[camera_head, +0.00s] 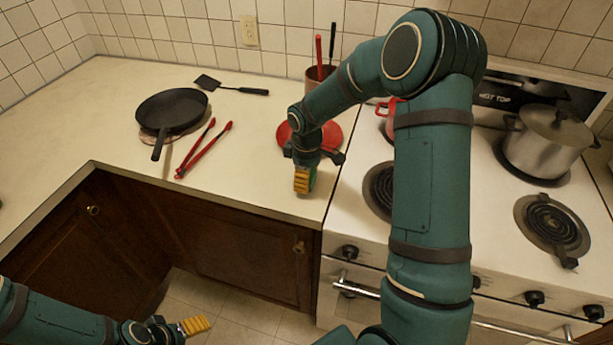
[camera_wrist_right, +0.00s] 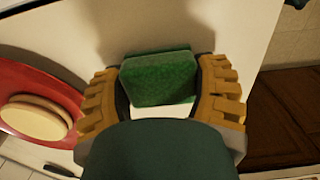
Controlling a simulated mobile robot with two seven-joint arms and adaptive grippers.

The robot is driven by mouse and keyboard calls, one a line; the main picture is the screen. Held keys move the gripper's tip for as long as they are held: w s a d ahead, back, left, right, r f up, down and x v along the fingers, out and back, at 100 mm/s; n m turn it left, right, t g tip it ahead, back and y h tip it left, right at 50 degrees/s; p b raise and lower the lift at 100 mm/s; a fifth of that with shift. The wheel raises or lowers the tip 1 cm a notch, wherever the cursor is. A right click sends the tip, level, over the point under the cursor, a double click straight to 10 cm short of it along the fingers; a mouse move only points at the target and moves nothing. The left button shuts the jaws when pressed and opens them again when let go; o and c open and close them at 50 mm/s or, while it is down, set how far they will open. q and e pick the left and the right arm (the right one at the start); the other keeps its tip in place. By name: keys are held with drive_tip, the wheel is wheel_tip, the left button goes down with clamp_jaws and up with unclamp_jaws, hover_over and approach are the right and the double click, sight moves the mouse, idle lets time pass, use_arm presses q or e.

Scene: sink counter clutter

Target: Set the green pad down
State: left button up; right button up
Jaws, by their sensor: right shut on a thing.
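The green pad (camera_wrist_right: 160,80) is between the yellow fingers of my right gripper (camera_wrist_right: 160,100), which is shut on it. In the head view my right gripper (camera_head: 304,181) points down over the counter's front edge area, just left of the stove, and hides most of the pad. I cannot tell whether the pad touches the counter. My left gripper (camera_head: 195,326) is low at the bottom left of the head view, in front of the cabinets and away from the pad. Its finger gap is not clear.
A red plate (camera_head: 331,134) lies behind my right gripper; cream discs (camera_wrist_right: 35,117) sit on it. Red tongs (camera_head: 203,149), a black pan (camera_head: 171,111) and a spatula (camera_head: 231,87) lie farther left. The pot (camera_head: 546,143) is on the stove. The counter (camera_head: 245,170) between tongs and gripper is clear.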

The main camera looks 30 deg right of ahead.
drive_tip(key=shift+f, duration=0.1)
drive_tip(key=o, duration=0.7)
drive_tip(key=shift+f, duration=0.1)
drive_tip(key=o, duration=0.5)
drive_tip(key=shift+c, duration=0.2)
drive_tip(key=shift+r, duration=0.35)
wheel_tip(320, 180, up, 12)
drive_tip(key=p, duration=0.1)
drive_tip(key=shift+p, duration=0.3)
drive_tip(key=shift+f, duration=0.15)
